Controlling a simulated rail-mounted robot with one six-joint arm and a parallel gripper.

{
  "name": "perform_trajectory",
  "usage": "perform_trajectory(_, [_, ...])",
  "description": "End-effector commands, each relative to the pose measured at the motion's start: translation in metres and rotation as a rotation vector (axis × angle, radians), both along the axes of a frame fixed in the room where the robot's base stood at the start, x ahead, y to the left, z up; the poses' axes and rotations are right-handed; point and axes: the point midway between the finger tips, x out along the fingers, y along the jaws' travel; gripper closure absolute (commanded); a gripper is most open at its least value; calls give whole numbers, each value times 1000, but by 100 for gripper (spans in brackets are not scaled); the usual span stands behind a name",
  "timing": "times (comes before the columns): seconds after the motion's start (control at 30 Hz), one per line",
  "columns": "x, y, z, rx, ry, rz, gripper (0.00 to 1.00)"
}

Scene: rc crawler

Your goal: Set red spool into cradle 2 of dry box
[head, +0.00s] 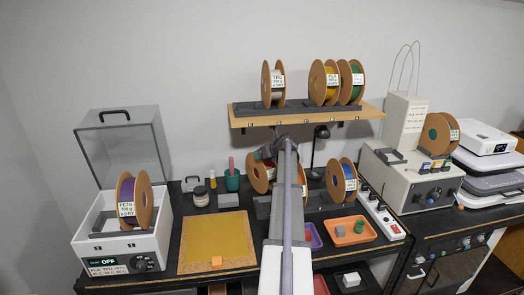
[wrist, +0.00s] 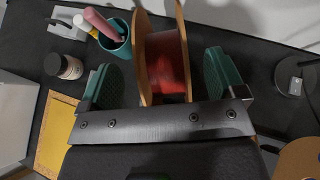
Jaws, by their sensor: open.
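The red spool (wrist: 165,68), red filament between two tan flanges, stands upright between my gripper's two green pads in the wrist view. My gripper (wrist: 163,82) is open, one pad on each side of the spool, with visible gaps. In the head view the red spool (head: 258,178) is partly hidden by my arm, and my gripper (head: 275,150) is above it. The white dry box (head: 115,247) is at the left with its clear lid (head: 118,145) raised. A purple PETG spool (head: 134,200) sits in it; dark cradle parts show beside that spool. Cradle numbers are unreadable.
A shelf (head: 375,109) with several spools hangs above. A teal cup (head: 232,180), a jar (head: 200,196) and a yellow mat (head: 215,243) lie between the dry box and my arm.

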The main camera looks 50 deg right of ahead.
Motion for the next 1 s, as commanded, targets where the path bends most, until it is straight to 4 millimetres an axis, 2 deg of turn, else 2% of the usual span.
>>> perform_trajectory(0.03, [-17,9,5,-1,-1,-2,11])
perform_trajectory(0.2, [-68,28,2,-1,-1,-2,11])
perform_trajectory(0.4, [-106,42,2,0,0,-1,11])
perform_trajectory(0.53, [-114,44,2,0,-1,0,11])
perform_trajectory(0.63, [-114,44,2,0,-1,0,6])
perform_trajectory(1.0, [-114,44,2,-8,4,10,6])
